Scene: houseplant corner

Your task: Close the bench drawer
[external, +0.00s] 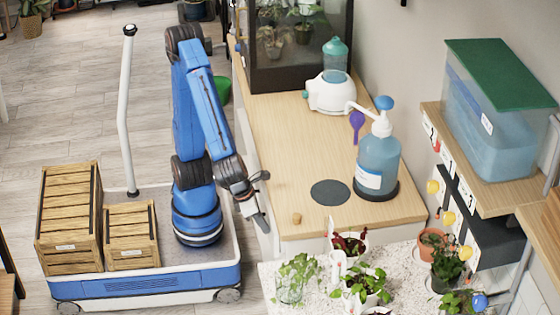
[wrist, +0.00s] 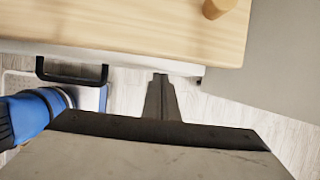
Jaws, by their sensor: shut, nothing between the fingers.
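The wooden-topped bench (external: 285,150) has a white front, and only a narrow strip of it shows beside my gripper in the external view. In the wrist view the white drawer front (wrist: 125,62) runs below the wooden top, with a black bar handle (wrist: 72,78) at its left. How far the drawer stands out is hard to tell. My gripper (external: 262,222) is shut and empty, pointing down at the bench's front side. In the wrist view its fingertips (wrist: 160,78) lie at the white front's edge, right of the handle; contact cannot be told.
A small wooden knob-like piece (external: 297,218) stands on the bench near its front corner. A pump bottle (external: 377,165), a dark round mat (external: 330,192) and a white sprayer (external: 331,92) are on top. A speckled table with potted plants (external: 365,285) stands close by.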

